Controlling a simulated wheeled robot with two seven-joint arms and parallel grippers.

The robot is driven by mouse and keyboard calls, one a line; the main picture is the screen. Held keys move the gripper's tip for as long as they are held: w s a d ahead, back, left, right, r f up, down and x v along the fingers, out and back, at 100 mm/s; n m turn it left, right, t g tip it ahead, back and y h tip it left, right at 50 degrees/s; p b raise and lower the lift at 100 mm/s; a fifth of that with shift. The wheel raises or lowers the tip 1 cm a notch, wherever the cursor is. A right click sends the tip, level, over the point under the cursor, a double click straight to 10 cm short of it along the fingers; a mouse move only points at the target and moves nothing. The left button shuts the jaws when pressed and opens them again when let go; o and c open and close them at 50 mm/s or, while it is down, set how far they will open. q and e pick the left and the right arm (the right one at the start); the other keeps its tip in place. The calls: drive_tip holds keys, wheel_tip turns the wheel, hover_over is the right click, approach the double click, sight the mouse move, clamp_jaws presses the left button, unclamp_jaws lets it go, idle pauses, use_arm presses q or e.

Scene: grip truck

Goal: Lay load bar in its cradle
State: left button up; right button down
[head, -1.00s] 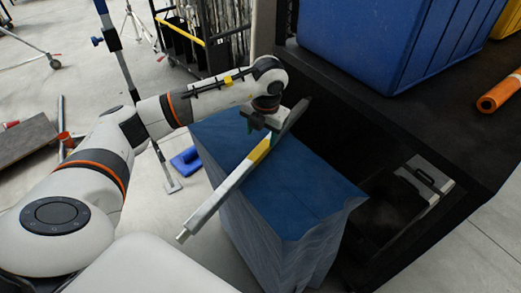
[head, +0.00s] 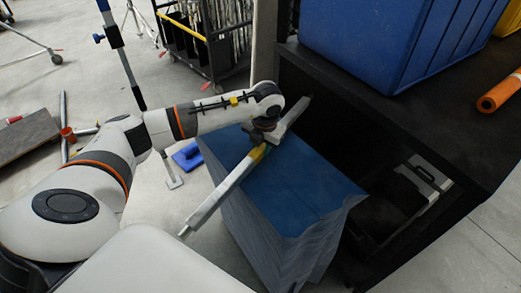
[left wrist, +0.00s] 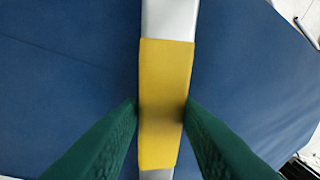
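The load bar (head: 222,190) is a long silver bar with a yellow band at its middle. My left gripper (head: 262,142) is at the yellow band, over the blue stack. In the left wrist view the gripper's green fingers (left wrist: 162,112) sit against both sides of the yellow band (left wrist: 165,75), so it is shut on the bar. The bar runs slantwise from lower left to upper right, its far end at the dark shelf opening. I cannot make out the cradle. My right gripper is not in view.
A blue-topped stack (head: 300,190) stands under the bar. A dark shelf unit (head: 440,130) at right carries a blue bin (head: 385,40) and an orange roll (head: 500,92). A grey case (head: 425,180) lies inside its lower opening. Stands and a cart (head: 205,45) are behind.

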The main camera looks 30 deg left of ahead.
sight(261, 148)
use_arm(q)
clamp_jaws()
drive_tip(key=shift+r, duration=0.1)
drive_tip(key=shift+r, duration=0.2)
wheel_tip(261, 148, up, 10)
drive_tip(key=b, duration=0.1)
drive_tip(key=s+d+f+n+g+h, duration=0.1)
drive_tip(key=s+d+n, duration=0.5)
drive_tip(key=n, duration=1.1)
drive_tip(key=s+d+f+n+g+h, duration=0.1)
drive_tip(key=s+d+n, duration=0.6)
drive_tip(key=n, duration=1.1)
drive_tip(key=shift+s+d+f+h+p, duration=0.2)
drive_tip(key=shift+s+h+p, duration=0.15)
drive_tip(key=shift+s+h, duration=0.45)
